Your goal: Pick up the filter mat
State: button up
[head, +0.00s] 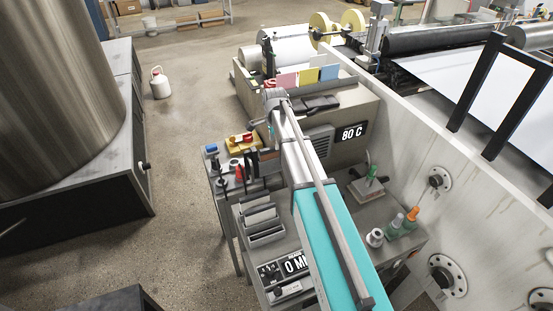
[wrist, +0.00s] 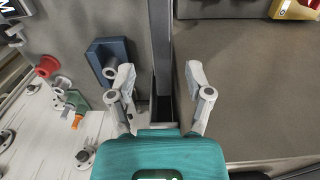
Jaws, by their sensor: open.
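I cannot pick out the filter mat with certainty in either view. In the head view, upright red, yellow and blue sheets (head: 307,76) stand on the grey machine, and a dark flat item (head: 318,103) lies in front of them. My gripper (wrist: 159,72) is open and empty in the wrist view. Its two fingers stand apart over a grey upright post and a narrow dark slot (wrist: 160,112). In the head view my arm reaches away toward the machine, and its far end hides part of the machine top.
A blue block (wrist: 110,62) sits left of the fingers, with a red knob (wrist: 47,66) farther left. A yellow item (wrist: 295,9) is at the top right. A tool bench (head: 218,165) and a slotted rack (head: 262,218) stand beside my arm.

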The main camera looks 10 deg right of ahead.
aim_at(274, 147)
jog(key=shift+f, duration=0.2)
jog(key=f+b, duration=0.5)
jog(key=shift+w+a, duration=0.1)
jog(key=shift+w, duration=0.1)
jog(key=shift+r, duration=0.1)
dwell(0.6)
grip_shut()
